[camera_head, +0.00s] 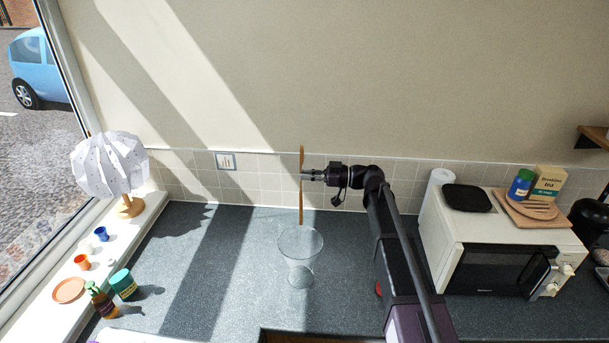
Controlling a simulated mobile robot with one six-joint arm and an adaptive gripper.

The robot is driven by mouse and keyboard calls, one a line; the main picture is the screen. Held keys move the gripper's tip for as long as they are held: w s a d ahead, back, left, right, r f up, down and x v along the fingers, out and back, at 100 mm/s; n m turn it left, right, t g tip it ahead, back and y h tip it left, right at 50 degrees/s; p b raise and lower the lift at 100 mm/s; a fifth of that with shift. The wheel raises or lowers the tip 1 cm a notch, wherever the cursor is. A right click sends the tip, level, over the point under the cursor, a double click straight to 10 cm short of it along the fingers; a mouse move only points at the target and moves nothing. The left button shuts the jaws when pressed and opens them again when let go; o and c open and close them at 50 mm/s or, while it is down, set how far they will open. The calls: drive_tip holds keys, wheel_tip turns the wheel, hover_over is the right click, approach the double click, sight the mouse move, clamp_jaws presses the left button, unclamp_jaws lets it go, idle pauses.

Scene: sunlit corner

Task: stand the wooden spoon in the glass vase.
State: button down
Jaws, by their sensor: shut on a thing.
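The wooden spoon (301,205) is upright, its wider end at the top. My gripper (305,175) is shut on it in its upper part and comes from the right. The glass vase (300,256) stands on the dark counter, clear and flared at the top with a narrow lower part. The spoon's lower end shows just above the vase's far rim in this view. I cannot tell from this one view whether it is over the opening or behind it.
A lamp (112,165), small cups and bottles are at the left by the window. The counter (220,270) left of the vase is clear.

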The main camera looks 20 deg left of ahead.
drive_tip(key=shift+s+a+f, duration=0.1)
drive_tip(key=shift+s+a, duration=0.05)
drive_tip(key=shift+a, duration=0.05)
drive_tip(key=shift+f, duration=0.1)
wheel_tip(320, 180, down, 19)
drive_tip(key=b, duration=1.9)
drive_tip(key=shift+r, duration=0.2)
idle(0.7)
idle(0.3)
drive_tip(key=c, duration=0.7)
unclamp_jaws()
